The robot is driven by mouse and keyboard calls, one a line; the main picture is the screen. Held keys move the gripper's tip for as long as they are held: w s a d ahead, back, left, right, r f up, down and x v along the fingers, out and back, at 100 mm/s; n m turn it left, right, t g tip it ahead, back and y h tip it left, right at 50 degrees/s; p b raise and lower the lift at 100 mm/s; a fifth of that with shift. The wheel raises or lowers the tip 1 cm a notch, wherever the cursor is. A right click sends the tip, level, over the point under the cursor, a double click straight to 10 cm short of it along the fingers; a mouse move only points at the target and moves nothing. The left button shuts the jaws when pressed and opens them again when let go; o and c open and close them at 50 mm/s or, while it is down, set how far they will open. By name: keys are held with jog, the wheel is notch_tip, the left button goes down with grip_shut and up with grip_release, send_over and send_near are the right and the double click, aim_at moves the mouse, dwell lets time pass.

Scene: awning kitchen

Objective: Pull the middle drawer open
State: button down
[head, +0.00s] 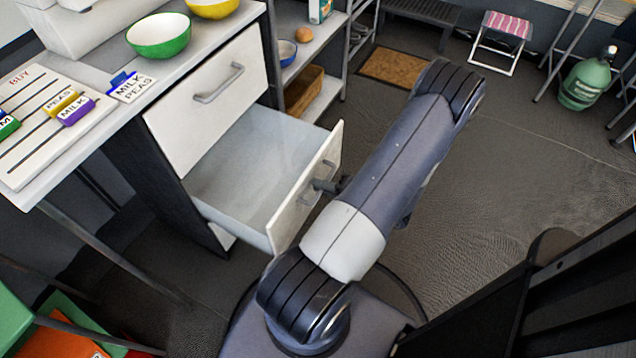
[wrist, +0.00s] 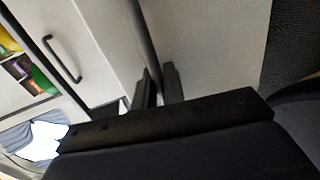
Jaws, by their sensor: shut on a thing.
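The middle drawer (head: 283,226) stands well open below the shut top drawer (head: 205,115), and its grey inside looks empty. Its handle (head: 329,164) is on the outer face of the white front. My gripper (head: 326,187) is at this handle, partly hidden behind my arm in the head view. In the wrist view the two dark fingers of my gripper (wrist: 159,85) are shut on the handle bar (wrist: 148,45), with the pale drawer front (wrist: 215,40) behind them.
The counter above holds a green bowl (head: 159,38), a yellow bowl (head: 213,7) and a shopping board (head: 40,130). A grey shelf with a wicker basket (head: 304,90) stands beside the drawers. The floor to the right is mostly clear, with a green gas bottle (head: 585,82) farther back.

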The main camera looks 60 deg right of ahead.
jog(key=c, duration=1.6)
grip_release()
jog(key=shift+c, duration=0.2)
jog(key=p+v, duration=0.2)
jog(key=v, duration=0.8)
jog(key=shift+s, duration=0.35)
jog(key=shift+w+d, duration=0.1)
jog(key=shift+b+x, duration=1)
jog(key=shift+x, duration=4.5)
jog(key=shift+r, duration=0.15)
